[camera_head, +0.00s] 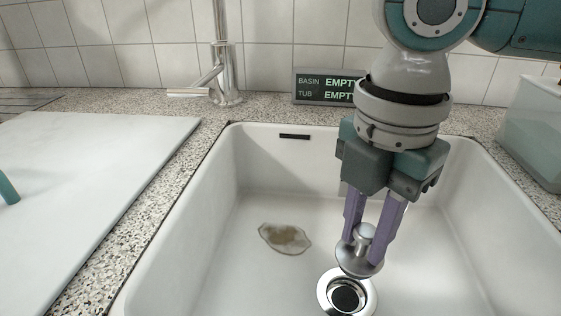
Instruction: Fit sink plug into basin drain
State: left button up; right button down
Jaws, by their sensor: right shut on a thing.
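The sink plug (360,262) is a round metal disc with a short knob on top. My right gripper (366,232) is shut on the plug's knob, its two purple fingers pointing down. The plug is tilted and hangs just above and slightly behind the basin drain (346,296). The drain is a metal ring with a dark opening, which is uncovered at the basin floor. The plug hides a little of the ring's far edge. The white basin (215,215) surrounds both. My left gripper is not in view; only a small teal piece shows at the left edge.
A brownish wet patch (285,238) lies on the basin floor left of the plug. A metal faucet (226,85) stands behind. A display (325,86) reads BASIN EMPTY, TUB EMPTY. A white board (85,190) covers the left counter, and a translucent container (535,130) stands at right.

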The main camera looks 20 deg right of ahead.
aim_at(359, 251)
jog(key=shift+r+p, duration=0.2)
jog(key=shift+p, duration=0.1)
jog(key=shift+f, duration=0.35)
jog(key=shift+f+b, duration=1.45)
jog(key=shift+f, duration=1.3)
jog(key=shift+r+p, duration=0.1)
jog(key=shift+p, duration=0.3)
jog(key=shift+p, duration=0.6)
